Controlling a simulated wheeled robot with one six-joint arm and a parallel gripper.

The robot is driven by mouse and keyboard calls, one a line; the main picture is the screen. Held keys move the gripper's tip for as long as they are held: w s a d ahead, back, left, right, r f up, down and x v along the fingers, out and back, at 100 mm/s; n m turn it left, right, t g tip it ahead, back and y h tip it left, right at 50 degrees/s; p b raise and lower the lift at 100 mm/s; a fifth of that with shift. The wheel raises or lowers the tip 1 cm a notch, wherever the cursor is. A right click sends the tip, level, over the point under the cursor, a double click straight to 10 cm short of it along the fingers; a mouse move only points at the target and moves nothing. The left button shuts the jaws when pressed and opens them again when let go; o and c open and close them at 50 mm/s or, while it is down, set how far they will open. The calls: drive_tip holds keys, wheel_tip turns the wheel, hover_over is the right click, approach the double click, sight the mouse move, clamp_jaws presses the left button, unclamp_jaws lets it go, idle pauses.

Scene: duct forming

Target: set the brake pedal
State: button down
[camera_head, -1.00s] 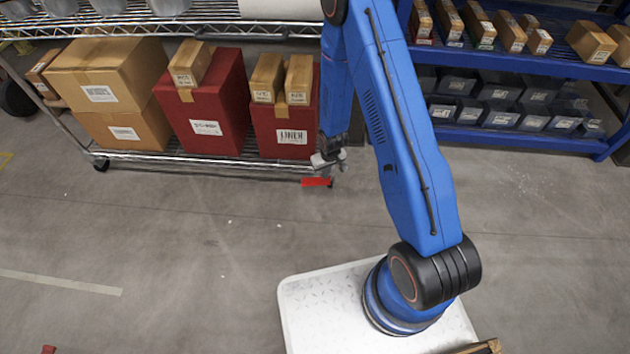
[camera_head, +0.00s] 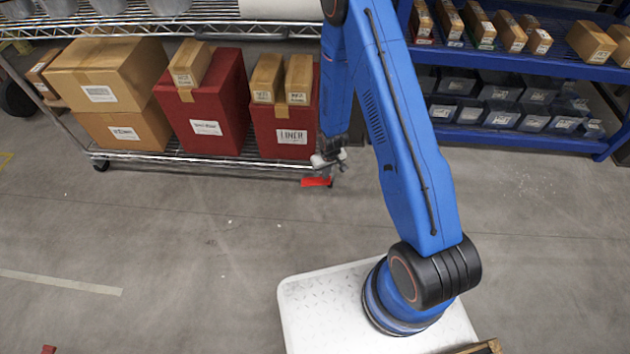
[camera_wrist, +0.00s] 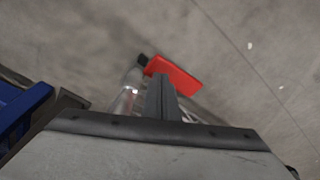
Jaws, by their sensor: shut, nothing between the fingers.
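The brake pedal (camera_head: 317,182) is a flat red tab at the caster on the near right corner of the wire shelf cart. In the wrist view the red pedal (camera_wrist: 174,76) lies just beyond my fingertips, with a dark end at its left. My gripper (camera_head: 329,162) is just above the pedal in the head view. In the wrist view my gripper's fingers (camera_wrist: 162,88) are together and empty, and they overlap the pedal's near edge. I cannot tell whether they touch it. The caster wheel is mostly hidden.
The wire cart (camera_head: 215,163) carries cardboard boxes and red boxes (camera_head: 205,105) on its lower shelf. A blue rack (camera_head: 520,137) with dark bins stands at the right. The grey floor (camera_head: 150,235) in front of the cart is mostly clear.

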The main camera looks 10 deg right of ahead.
drive_tip(key=shift+f, duration=1.4)
idle(0.9)
drive_tip(key=shift+r, duration=3.55)
